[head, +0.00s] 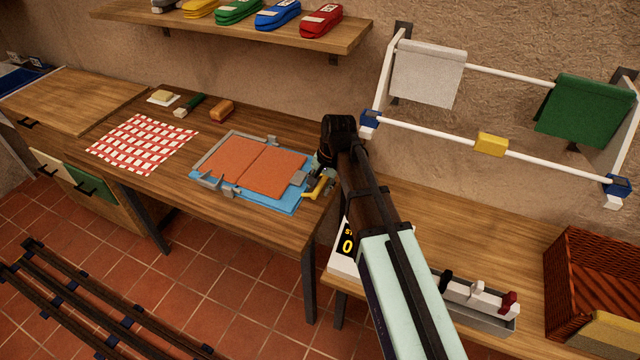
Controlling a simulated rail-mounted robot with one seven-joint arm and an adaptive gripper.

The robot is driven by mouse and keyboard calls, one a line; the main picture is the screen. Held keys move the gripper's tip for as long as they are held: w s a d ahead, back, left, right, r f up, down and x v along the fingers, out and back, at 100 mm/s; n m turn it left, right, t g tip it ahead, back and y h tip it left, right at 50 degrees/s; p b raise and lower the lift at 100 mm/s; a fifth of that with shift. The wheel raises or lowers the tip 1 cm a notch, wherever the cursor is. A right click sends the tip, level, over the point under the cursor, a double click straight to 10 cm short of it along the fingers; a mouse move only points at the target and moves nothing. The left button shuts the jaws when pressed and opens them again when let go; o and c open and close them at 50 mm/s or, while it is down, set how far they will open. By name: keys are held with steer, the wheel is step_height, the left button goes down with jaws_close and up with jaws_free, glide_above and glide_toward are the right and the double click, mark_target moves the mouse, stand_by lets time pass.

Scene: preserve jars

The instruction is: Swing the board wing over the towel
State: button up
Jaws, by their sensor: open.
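An orange towel (250,165) lies flat on the folding board, with a line running down its middle. The board shows as grey frame pieces (205,181) around the towel and blue panels (270,201) under and in front of it. Which panel is the wing is hard to tell. A yellow handle-like piece (318,188) is at the board's right edge. My gripper (322,180) is open at that edge, close to the yellow piece. The arm hides part of it, and I cannot tell whether it touches.
A red checked cloth (142,144) lies left on the table, with a brush (189,106) and a brown block (222,110) behind. A shelf of folded cloths (240,12) hangs above. A rack (455,143), a basket (590,250) and a scale-like box (345,262) are right.

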jaws_close()
steer(key=shift+r, duration=0.1)
